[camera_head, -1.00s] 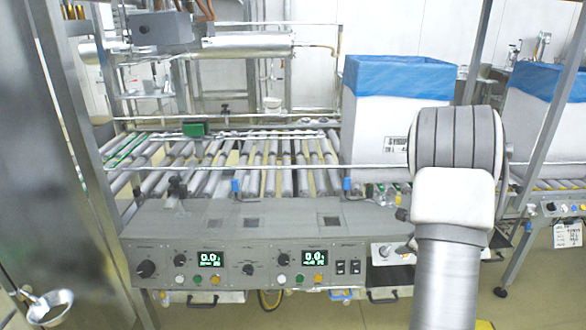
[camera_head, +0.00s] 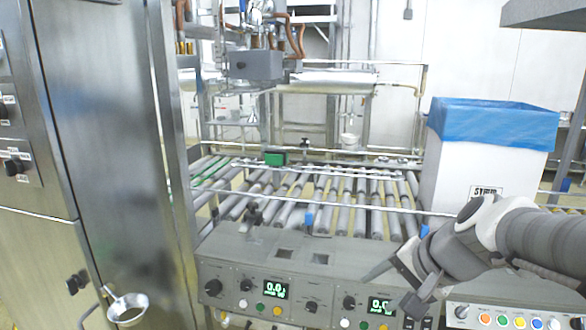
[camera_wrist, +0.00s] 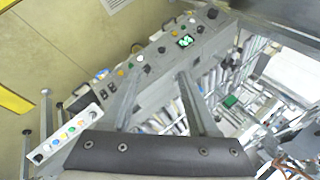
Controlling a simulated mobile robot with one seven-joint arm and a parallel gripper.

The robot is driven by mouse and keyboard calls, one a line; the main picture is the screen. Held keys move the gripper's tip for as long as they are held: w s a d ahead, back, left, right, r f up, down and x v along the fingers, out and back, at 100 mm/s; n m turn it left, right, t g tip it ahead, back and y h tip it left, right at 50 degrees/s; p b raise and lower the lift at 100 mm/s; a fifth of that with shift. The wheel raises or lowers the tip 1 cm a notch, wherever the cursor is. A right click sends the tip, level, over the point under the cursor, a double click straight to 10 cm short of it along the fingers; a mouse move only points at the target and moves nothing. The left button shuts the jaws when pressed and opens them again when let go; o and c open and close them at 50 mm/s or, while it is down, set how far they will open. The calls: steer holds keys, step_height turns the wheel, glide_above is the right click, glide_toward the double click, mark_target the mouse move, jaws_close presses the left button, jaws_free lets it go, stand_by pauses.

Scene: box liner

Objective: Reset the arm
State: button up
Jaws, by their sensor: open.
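My gripper (camera_head: 394,284) is in the lower right of the head view, in front of the right part of the grey control panel (camera_head: 262,262). Its two fingers are spread apart with nothing between them. My arm reaches in from the right edge. In the wrist view my gripper (camera_wrist: 157,88) shows as two separated fingers, with the panel (camera_wrist: 160,58) behind them. The wrist view is tilted. I cannot tell how far the fingers are from the panel.
A white box with a blue liner (camera_head: 492,125) stands behind my arm at right. A roller conveyor (camera_head: 335,190) lies behind the panel. A steel cabinet (camera_head: 100,130) stands at left, with a metal cup (camera_head: 127,309) near it. A coloured-button box (camera_head: 515,320) sits lower right.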

steer(key=s+a+n+h, duration=0.1)
steer(key=s+n+h, duration=0.2)
steer(key=s+n, duration=0.8)
step_height(320, 180, up, 20)
steer(key=s+m+p, duration=0.2)
steer(key=p, duration=1.6)
steer(key=shift+f+p, duration=0.15)
steer(key=shift+p, duration=0.25)
